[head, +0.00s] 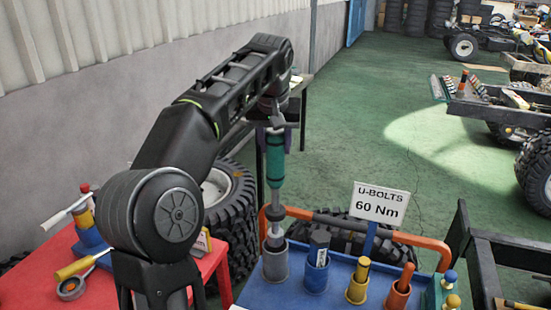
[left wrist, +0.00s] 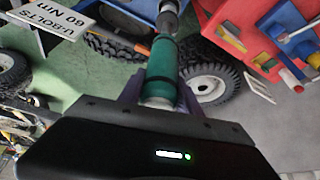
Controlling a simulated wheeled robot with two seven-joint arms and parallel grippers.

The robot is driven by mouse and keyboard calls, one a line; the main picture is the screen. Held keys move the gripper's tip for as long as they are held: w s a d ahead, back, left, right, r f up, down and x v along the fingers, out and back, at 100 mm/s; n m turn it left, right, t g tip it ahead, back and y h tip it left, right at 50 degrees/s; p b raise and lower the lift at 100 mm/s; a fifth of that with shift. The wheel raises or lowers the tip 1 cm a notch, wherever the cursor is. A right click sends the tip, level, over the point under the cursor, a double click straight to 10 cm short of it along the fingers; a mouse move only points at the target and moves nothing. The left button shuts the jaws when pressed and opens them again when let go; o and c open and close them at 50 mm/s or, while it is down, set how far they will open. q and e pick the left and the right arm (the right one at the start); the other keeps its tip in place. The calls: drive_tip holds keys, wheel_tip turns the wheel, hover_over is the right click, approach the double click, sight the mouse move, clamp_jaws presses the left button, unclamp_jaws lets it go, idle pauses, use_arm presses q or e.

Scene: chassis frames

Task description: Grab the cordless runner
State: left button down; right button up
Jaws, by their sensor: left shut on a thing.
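The cordless runner (head: 275,165) has a green cylindrical body with a grey shaft and socket at its lower end. It hangs about upright over the blue tool cart (head: 240,293). My left gripper (head: 277,132) is shut on the upper part of its body. The runner's lower end is at the grey cup (head: 275,264); I cannot tell whether it sits inside or just above. In the left wrist view the green runner (left wrist: 161,62) lies between the purple fingers of my left gripper (left wrist: 160,88). My right gripper is not in view.
A "U-BOLTS 60 Nm" sign (head: 380,204) and an orange rail (head: 425,242) rise from the cart. A red table (head: 95,291) with tools stands left.

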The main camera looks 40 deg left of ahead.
use_arm(q)
drive_tip(key=shift+r+p, duration=1.4)
drive_tip(key=shift+r, duration=0.9)
